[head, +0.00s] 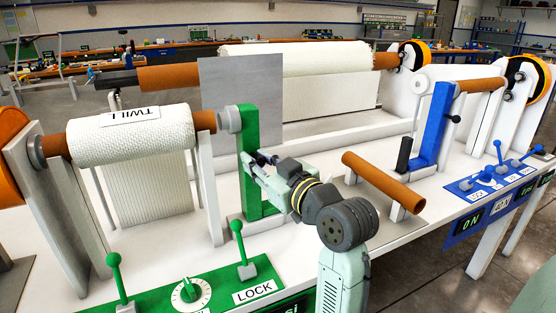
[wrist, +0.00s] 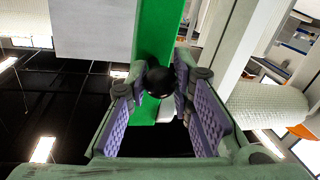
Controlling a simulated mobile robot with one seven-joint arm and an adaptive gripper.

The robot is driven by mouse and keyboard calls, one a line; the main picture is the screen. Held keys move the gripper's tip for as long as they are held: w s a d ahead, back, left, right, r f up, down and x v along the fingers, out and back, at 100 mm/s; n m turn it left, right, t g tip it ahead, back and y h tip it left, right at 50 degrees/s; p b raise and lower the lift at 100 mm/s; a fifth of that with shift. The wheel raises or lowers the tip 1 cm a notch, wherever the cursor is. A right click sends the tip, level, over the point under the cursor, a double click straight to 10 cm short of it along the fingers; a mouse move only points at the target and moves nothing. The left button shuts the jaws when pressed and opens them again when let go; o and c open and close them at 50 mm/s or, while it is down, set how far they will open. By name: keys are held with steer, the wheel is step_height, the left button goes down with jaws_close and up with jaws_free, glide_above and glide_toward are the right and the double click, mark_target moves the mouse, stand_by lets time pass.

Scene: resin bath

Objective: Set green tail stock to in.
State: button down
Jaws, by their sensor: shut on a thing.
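The green tail stock (head: 246,118) is an upright green post on the white bench, at the right end of the TWILL roll (head: 130,138). Its grey round end (head: 228,120) faces the brown core (head: 205,121) of that roll; I cannot tell if they touch. My gripper (head: 256,163) is at the post's middle in the head view. In the wrist view, its purple pads are shut on a black knob (wrist: 160,80) in front of the green post (wrist: 158,35). The knob's stem is hidden.
A green panel with levers and a LOCK label (head: 254,292) lies in front. A blue tail stock (head: 431,125) stands at the right, with a loose brown tube (head: 383,181) on supports between. A grey plate (head: 243,85) stands behind the green post.

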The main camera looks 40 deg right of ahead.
steer(key=shift+w+a, duration=0.25)
steer(key=shift+a, duration=0.7)
steer(key=shift+w+a, duration=0.2)
steer(key=shift+a, duration=0.7)
steer(key=c, duration=1.4)
jaws_free()
steer(key=shift+a, duration=0.1)
steer(key=shift+s, duration=0.1)
steer(key=s, duration=1.1)
steer(key=shift+s, duration=0.4)
